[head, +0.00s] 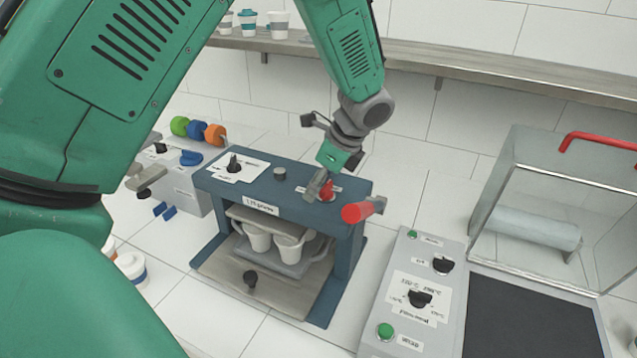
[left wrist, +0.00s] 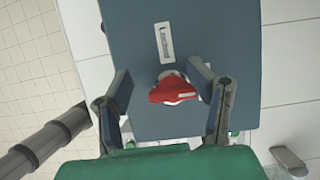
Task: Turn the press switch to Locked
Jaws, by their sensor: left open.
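The press switch is a red knob (head: 327,190) on the right part of the blue press top (head: 298,182). It also shows in the left wrist view (left wrist: 172,90), with its long bar lying roughly across the picture. A white label (left wrist: 165,43) sits beyond it; its text is too small to read surely. My left gripper (head: 320,184) reaches down over the switch. In the left wrist view my left gripper (left wrist: 162,82) is open, one finger on each side of the knob; the right-hand finger is very near it, and contact cannot be told. My right gripper is not in view.
A red-ended handle (head: 358,212) sticks out beside the press. A black knob (head: 233,163) and a grey button (head: 280,173) stand on its top. Cups (head: 290,250) sit inside. A control panel (head: 415,290) and a clear-lidded box (head: 545,200) are at right.

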